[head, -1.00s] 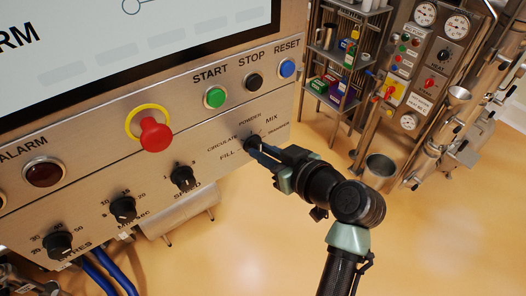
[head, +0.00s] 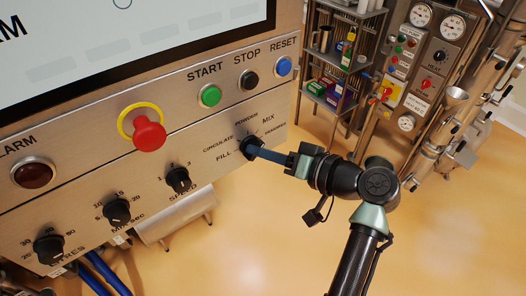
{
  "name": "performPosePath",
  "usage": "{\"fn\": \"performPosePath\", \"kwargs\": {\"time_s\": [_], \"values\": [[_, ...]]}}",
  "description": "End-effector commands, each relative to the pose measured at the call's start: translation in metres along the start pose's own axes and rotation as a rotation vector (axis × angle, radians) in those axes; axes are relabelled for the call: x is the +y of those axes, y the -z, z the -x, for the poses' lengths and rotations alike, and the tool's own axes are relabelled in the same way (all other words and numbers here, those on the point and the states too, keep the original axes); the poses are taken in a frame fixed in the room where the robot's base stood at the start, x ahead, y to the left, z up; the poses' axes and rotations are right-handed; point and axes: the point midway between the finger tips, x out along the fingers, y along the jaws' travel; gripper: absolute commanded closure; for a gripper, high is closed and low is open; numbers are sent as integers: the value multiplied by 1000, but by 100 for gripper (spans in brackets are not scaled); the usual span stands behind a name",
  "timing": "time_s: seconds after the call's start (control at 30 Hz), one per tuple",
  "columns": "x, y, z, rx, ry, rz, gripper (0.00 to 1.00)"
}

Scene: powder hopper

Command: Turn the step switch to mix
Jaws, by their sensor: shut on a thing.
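The step switch (head: 252,142) is a black knob at the right end of the steel control panel. The labels FILL, CIRCULATE, POWDER, MIX and TRANSFER fan around it from left to right. MIX is printed to its upper right. My gripper (head: 258,150) reaches in from the right, with its blue-grey fingers shut on the knob. The fingers partly hide the knob, and I cannot tell which label its pointer faces.
The green START button (head: 210,96), black STOP button (head: 248,80) and blue RESET button (head: 284,67) sit above. A red emergency stop (head: 149,135) and the SPEED knob (head: 178,180) are to the left. Floor is clear below right.

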Motion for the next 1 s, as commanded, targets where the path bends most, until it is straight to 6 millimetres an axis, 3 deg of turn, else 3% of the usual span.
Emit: {"fn": "performPosePath", "kwargs": {"time_s": [0.57,0.6,0.73,1.0], "values": [[1,0,0,1,10,-27,100],[1,0,0,1,10,-27,73],[1,0,0,1,10,-27,50],[1,0,0,1,10,-26,50]]}}
